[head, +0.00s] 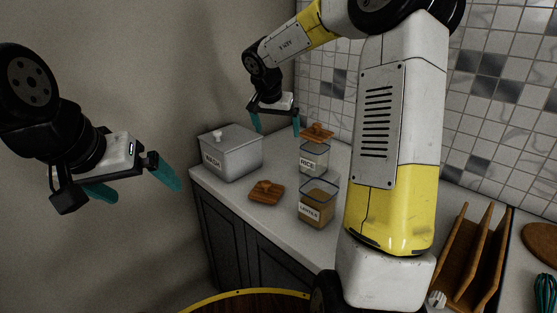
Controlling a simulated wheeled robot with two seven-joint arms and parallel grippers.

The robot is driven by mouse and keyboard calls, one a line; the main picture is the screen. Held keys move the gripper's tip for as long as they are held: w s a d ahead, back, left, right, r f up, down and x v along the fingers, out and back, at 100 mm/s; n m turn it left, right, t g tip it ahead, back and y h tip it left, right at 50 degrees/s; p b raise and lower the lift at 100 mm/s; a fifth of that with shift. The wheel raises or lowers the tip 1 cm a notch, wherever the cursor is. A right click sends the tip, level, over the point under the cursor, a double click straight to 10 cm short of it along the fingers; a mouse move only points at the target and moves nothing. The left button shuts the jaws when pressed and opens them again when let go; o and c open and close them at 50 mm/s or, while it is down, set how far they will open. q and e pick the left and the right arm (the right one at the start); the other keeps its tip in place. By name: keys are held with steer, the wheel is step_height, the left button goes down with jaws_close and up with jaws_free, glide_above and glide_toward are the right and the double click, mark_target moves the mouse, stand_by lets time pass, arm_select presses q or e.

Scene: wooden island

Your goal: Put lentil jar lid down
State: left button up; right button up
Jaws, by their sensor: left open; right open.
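The lentil jar (317,208) is a clear square jar with a "LENTILS" label, standing upright on the counter with its top uncovered. A square wooden lid (267,191) with a knob lies flat on the counter just left of the lentil jar, apart from it. My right gripper (277,130) is open with teal fingers pointing down, empty, above the back of the counter, behind and above the lid. My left gripper (142,188) is open and empty, off the counter's left side, in front of the wall.
The rice jar (313,160) stands behind the lentil jar, with another wooden lid (318,132) at its top. A grey lidded bin (230,153) stands at the counter's left. A wooden rack (476,258) is at the right. My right arm hides the counter's middle.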

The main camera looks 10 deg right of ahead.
step_height(320, 180, up, 15)
steer(key=w+a+n+t, duration=0.1)
steer(key=w+t, duration=0.1)
steer(key=t, duration=0.6)
steer(key=s+a+r+n+t+y, duration=0.1)
steer(key=s+a+r+n+y, duration=0.35)
steer(key=s+a, duration=0.25)
steer(key=s+a+f+n+g+y, duration=0.1)
steer(key=s+f+n+g+y, duration=0.3)
steer(key=s, duration=1)
steer(key=s+d+f+m+g+h, duration=0.1)
steer(key=s+d+f+h, duration=0.1)
steer(key=s+f, duration=0.3)
steer(key=s+d+f+m+g+h, duration=0.1)
steer(key=s+d+f, duration=0.3)
steer(key=s, duration=0.4)
steer(key=shift+d+f+m+g+h, duration=0.35)
steer(key=shift+f+m+g, duration=0.2)
steer(key=shift+g, duration=0.15)
steer(key=shift+d, duration=0.1)
